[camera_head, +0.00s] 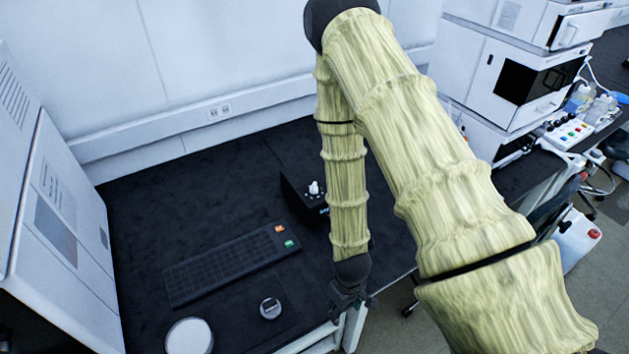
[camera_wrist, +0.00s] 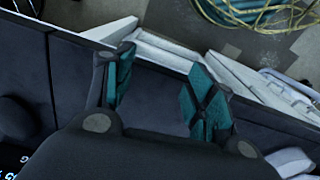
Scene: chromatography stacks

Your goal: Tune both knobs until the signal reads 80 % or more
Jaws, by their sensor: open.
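A small black box (camera_head: 300,197) with a white knob (camera_head: 314,187) on top stands at the back of the bench, partly hidden behind my arm. A sliver of blue marking shows on its front, but no signal value can be read. I cannot make out a second knob. My gripper (camera_head: 350,300) hangs at the bench's right front edge, in front of the box and apart from it. In the wrist view my gripper (camera_wrist: 160,88) is open, with teal pads and nothing between them. A dark rounded shape (camera_wrist: 15,118) and blue lettering show at that view's left edge; I cannot tell what they belong to.
A black keyboard (camera_head: 225,265) with orange and green keys lies left of my gripper. A small round dark-topped item (camera_head: 270,307) and a white round one (camera_head: 189,336) sit in front. White instruments (camera_head: 60,205) stand at left and right. The back left bench is clear.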

